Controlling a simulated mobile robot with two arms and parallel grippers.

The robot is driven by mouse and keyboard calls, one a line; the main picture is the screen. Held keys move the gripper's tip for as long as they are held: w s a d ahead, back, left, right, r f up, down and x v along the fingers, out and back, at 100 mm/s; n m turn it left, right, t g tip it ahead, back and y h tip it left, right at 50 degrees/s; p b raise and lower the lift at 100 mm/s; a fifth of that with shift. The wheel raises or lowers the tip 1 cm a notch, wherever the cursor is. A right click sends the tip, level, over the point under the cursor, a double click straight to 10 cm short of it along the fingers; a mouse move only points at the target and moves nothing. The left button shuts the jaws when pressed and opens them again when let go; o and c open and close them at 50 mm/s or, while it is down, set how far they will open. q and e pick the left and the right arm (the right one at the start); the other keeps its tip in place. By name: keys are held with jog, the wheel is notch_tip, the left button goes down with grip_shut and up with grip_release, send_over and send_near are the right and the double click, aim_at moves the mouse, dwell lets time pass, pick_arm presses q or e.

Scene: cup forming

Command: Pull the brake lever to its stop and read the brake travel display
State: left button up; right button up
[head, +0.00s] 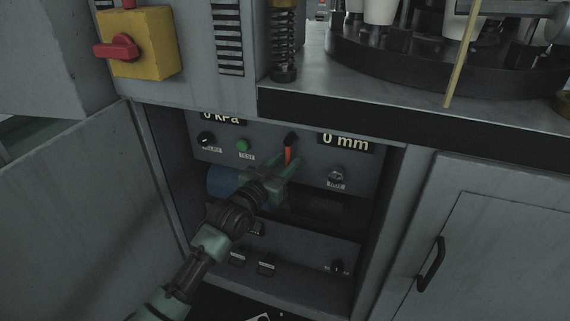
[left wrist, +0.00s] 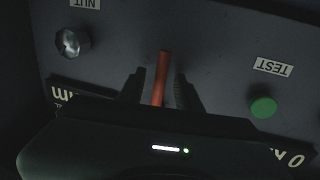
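The brake lever (head: 288,154) is an orange-red stick with a dark knob, on the panel inside the open cabinet. The brake travel display (head: 346,142) reads "0 mm", to the right of the lever. My left gripper (head: 281,169) reaches into the cabinet at the lever. In the left wrist view the lever (left wrist: 160,78) stands between the two dark fingers (left wrist: 157,88), with a narrow gap seeming to show on either side. Contact is not clear. My right gripper is in neither view.
A pressure display (head: 222,118) reads "0 kPa" at the upper left of the panel. Below it are a dark knob (head: 206,139) and a green TEST button (head: 243,145). The NUT knob (head: 336,173) is at the right. Cabinet walls enclose the arm.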

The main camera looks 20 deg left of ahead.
pick_arm(q)
grip_shut()
dwell(1.4)
